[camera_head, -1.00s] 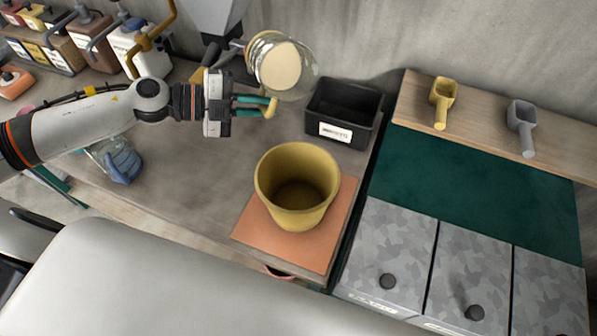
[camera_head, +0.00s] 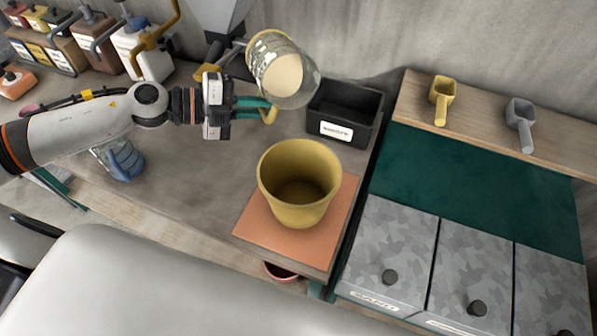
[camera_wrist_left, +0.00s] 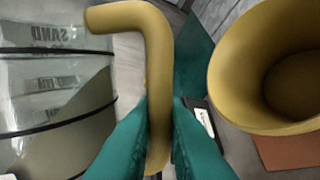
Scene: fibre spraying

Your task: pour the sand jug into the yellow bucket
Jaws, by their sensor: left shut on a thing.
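The sand jug (camera_head: 284,72) is a clear jug with a yellow handle and pale sand inside, in the head view at upper middle. It is tilted, held above the bench. My left gripper (camera_head: 262,110) is shut on its handle. In the left wrist view the teal fingers (camera_wrist_left: 158,130) close around the yellow handle, and the jug wall (camera_wrist_left: 50,95) with sand lying at a slant shows at left. The yellow bucket (camera_head: 300,182) stands upright and open on an orange mat, below and to the right of the jug; it also shows in the left wrist view (camera_wrist_left: 225,70). My right gripper is not in view.
A black bin (camera_head: 343,112) with a white label stands behind the bucket. The orange mat (camera_head: 262,238) lies near the bench edge. A yellow scoop (camera_head: 442,97) and a grey scoop (camera_head: 520,121) lie on the shelf at right. Several pump bottles stand at upper left.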

